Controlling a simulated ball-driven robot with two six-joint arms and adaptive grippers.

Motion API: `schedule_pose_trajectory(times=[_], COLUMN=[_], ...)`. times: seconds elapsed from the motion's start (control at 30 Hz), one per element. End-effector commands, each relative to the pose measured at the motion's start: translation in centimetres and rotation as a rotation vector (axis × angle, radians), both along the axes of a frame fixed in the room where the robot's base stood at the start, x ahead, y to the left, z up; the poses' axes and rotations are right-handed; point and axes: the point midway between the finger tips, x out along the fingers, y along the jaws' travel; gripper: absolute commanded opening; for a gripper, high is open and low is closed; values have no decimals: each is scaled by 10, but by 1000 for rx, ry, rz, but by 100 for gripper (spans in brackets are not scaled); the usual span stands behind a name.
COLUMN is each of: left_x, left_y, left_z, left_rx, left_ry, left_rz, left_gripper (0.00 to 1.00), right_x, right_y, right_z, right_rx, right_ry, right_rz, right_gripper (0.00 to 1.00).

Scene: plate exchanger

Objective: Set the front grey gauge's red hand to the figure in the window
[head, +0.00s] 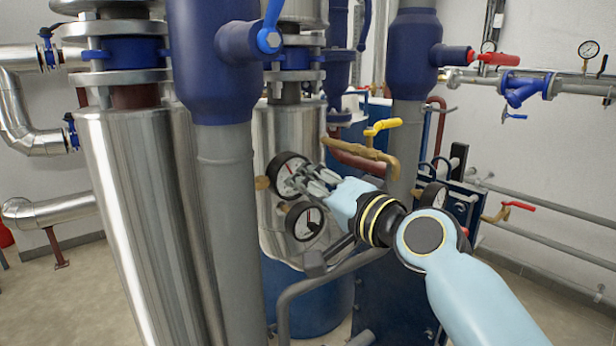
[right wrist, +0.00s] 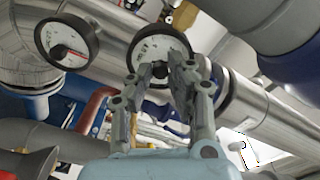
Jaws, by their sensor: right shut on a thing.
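Two round dark-rimmed gauges with pale faces sit close together by the silver tank. The upper gauge (head: 288,172) is partly covered by my right gripper (head: 310,184); the lower gauge (head: 305,222) is uncovered. In the right wrist view, the gripper (right wrist: 160,72) is shut at the dark centre knob of the covered gauge (right wrist: 150,43), its fingertips hiding the hand there. The other gauge (right wrist: 67,41) stands clear to the left, with a red mark near its dark hub. I cannot read a window figure or tell which gauge is the front grey one. My left gripper is out of view.
A thick grey pipe (head: 228,200) stands upright left of the gauges. Grey pipes run below the gauges.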

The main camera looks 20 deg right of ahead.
Motion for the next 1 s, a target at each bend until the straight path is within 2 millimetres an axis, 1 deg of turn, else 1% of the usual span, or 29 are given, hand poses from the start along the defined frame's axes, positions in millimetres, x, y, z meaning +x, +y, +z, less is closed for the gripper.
schedule_pose_trajectory(times=[0.03,0.23,0.67,0.7,0.8,0.87,1.0], left_x=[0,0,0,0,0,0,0], left_y=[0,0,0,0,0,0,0], left_z=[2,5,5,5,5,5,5], left_rx=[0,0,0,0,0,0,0], left_ry=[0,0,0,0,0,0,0], left_rz=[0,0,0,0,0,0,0], left_gripper=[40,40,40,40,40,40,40], right_x=[0,0,0,0,0,0,0], right_y=[0,0,0,0,0,0,0], right_z=[2,2,2,2,1,1,1], right_rx=[15,53,60,60,60,59,59], right_ry=[2,15,17,17,17,18,19], right_rz=[-2,-1,-2,-2,-1,-2,-1], right_gripper=[0,0,0,20,33,40,40])
